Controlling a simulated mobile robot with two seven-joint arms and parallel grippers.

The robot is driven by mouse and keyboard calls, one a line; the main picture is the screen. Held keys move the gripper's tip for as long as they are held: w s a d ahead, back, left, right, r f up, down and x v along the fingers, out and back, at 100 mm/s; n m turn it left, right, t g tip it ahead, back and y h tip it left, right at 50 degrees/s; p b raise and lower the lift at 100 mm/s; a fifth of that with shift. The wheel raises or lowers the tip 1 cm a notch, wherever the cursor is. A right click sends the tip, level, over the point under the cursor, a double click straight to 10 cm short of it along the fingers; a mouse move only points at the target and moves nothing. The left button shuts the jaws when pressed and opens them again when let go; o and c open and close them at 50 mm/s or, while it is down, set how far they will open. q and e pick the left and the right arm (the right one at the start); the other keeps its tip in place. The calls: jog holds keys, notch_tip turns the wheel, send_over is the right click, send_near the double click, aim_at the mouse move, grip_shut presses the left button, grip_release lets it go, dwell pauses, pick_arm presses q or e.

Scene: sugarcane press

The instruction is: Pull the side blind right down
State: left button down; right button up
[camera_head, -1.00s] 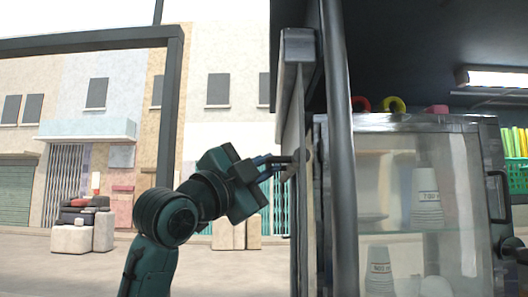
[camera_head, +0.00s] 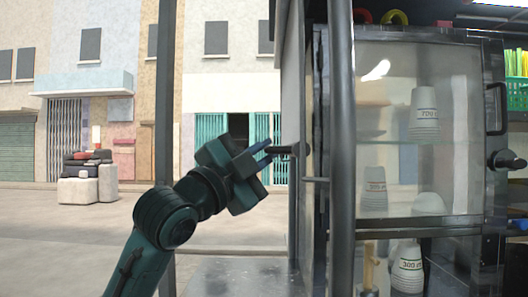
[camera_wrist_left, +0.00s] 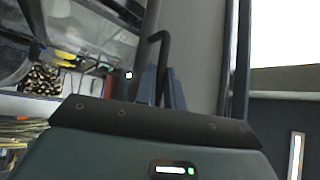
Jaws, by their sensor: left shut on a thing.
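The side blind (camera_head: 292,75) hangs as a narrow grey sheet, seen nearly edge-on, beside the dark post left of the glass cabinet. In the left wrist view it is a broad grey panel (camera_wrist_left: 200,55). A dark pull handle (camera_head: 291,149) sticks out near the blind's lower part; it shows as a bent dark bar in the left wrist view (camera_wrist_left: 162,45). My left gripper (camera_head: 267,152) comes from the left and is shut on this handle. The blind's exact lower edge is hard to make out behind the posts. My right gripper is not in view.
A dark upright post (camera_head: 342,130) and the glass cabinet (camera_head: 400,130) with paper cups stand close to the right of the blind. A dark frame post (camera_head: 167,100) rises behind my left arm. Open street lies to the left, with a grey counter surface (camera_head: 235,277) below.

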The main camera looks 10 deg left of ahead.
pick_arm(q)
jog(key=shift+d+f, duration=0.15)
jog(key=shift+f, duration=0.25)
jog(key=c, duration=2)
grip_release()
jog(key=o, duration=0.5)
jog(key=shift+r, duration=0.1)
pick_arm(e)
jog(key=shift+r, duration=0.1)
pick_arm(q)
jog(key=b+v, duration=0.2)
jog(key=v, duration=1.1)
jog(key=shift+s, duration=0.15)
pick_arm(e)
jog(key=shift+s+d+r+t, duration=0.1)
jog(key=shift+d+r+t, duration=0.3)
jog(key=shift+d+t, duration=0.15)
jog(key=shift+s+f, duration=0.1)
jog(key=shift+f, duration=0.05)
